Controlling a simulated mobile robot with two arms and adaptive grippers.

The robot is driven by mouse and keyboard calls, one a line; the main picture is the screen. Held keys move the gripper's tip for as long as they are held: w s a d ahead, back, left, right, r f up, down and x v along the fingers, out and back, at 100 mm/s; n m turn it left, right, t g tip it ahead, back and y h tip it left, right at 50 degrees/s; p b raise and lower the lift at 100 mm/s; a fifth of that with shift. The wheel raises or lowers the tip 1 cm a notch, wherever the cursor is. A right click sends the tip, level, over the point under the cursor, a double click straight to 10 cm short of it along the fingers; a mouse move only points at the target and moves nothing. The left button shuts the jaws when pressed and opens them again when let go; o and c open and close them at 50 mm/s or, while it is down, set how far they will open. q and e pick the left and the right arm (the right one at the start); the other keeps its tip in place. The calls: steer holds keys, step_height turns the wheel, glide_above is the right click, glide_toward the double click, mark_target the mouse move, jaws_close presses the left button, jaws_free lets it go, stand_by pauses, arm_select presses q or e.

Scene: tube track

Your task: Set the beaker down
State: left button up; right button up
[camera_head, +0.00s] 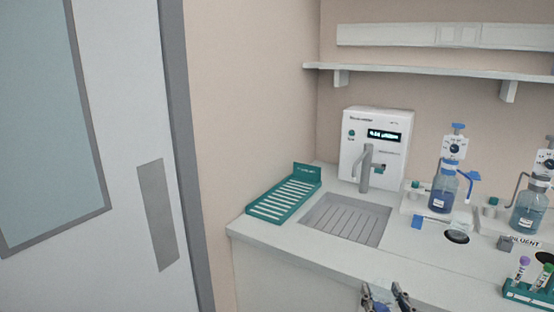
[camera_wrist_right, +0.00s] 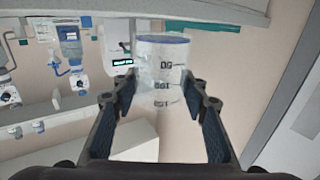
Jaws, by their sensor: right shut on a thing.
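My right gripper (camera_head: 386,292) shows at the bottom edge of the head view, in front of the counter. It is shut on a clear beaker (camera_wrist_right: 161,72). In the right wrist view the beaker stands between the two fingers, with dark volume marks on its wall and a bluish rim at the top of the picture. In the head view only a pale bit of the beaker shows between the fingers. The beaker is apart from the counter top (camera_head: 270,237). My left gripper is not in view.
A teal slatted rack (camera_head: 285,200) lies empty on the counter's left. A grey drain grate (camera_head: 346,219) lies before a white dispenser (camera_head: 352,150). A teal tube rack (camera_head: 522,292) is at front right. The front counter strip is clear.

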steer(key=s+a, duration=0.3)
steer(key=s, duration=0.6)
steer(key=shift+s+a+f, duration=0.2)
steer(key=shift+s+f, duration=0.1)
steer(key=shift+f, duration=0.05)
steer(key=s+f, duration=0.3)
steer(key=s, duration=0.5)
